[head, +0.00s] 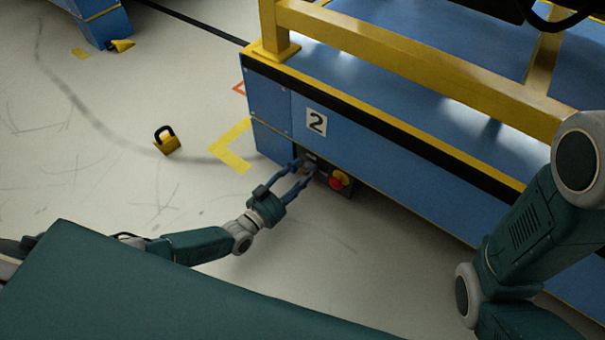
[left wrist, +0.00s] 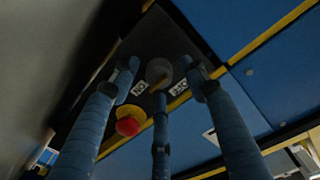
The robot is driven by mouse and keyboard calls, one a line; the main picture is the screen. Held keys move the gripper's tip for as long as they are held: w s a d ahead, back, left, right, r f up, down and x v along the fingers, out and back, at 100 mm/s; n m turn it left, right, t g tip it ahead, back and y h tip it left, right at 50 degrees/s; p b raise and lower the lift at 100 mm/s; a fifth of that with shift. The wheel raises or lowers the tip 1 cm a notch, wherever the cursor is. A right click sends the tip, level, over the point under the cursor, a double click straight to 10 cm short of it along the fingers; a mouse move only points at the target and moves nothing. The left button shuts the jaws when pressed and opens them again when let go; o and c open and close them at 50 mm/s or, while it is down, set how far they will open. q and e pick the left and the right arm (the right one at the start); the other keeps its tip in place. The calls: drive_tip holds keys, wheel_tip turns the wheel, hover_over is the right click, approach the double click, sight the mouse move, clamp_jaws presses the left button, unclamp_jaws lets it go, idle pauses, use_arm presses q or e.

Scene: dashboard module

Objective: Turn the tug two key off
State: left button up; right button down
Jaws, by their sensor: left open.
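Tug two (head: 400,175) is the blue vehicle with a "2" plate (head: 317,123) on its side. Low on that side is a dark control panel (left wrist: 140,48). In the left wrist view the key switch (left wrist: 158,73) is a grey round with a small brownish key, tilted toward the "ON" label (left wrist: 139,88); the "OFF" label (left wrist: 180,89) is on the other side. My left gripper (head: 304,168) is open, its blue fingers at the panel and around the key switch in the wrist view (left wrist: 163,78). Contact with the key cannot be told. My right gripper is out of view.
A red stop button (head: 337,182) on a yellow base sits beside the key switch and close to my left fingers. A yellow padlock-shaped object (head: 166,140) stands on the floor at left. Yellow rails (head: 400,60) top the tug. Open floor lies left.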

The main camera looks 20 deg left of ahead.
use_arm(q)
clamp_jaws()
drive_tip(key=shift+n+b, duration=0.3)
drive_tip(key=shift+n, duration=0.4)
drive_tip(key=shift+f+n+b, duration=0.1)
drive_tip(key=shift+n+b, duration=0.2)
drive_tip(key=shift+n, duration=0.4)
drive_tip(key=n+b, duration=0.1)
drive_tip(key=n, duration=0.4)
drive_tip(key=shift+n+b, duration=0.3)
drive_tip(key=shift+b, duration=0.05)
drive_tip(key=n+b, duration=0.1)
drive_tip(key=n, duration=0.4)
drive_tip(key=shift+a+n+t, duration=0.1)
drive_tip(key=shift+n+t, duration=0.2)
drive_tip(key=shift+t, duration=0.1)
drive_tip(key=shift+w+a+n+y+b, duration=0.15)
drive_tip(key=shift+n+b, duration=0.15)
drive_tip(key=shift+n, duration=0.85)
drive_tip(key=shift+s+n+y+b, duration=0.15)
drive_tip(key=shift+n+b, duration=0.1)
drive_tip(key=shift+n, duration=0.9)
drive_tip(key=shift+w, duration=0.15)
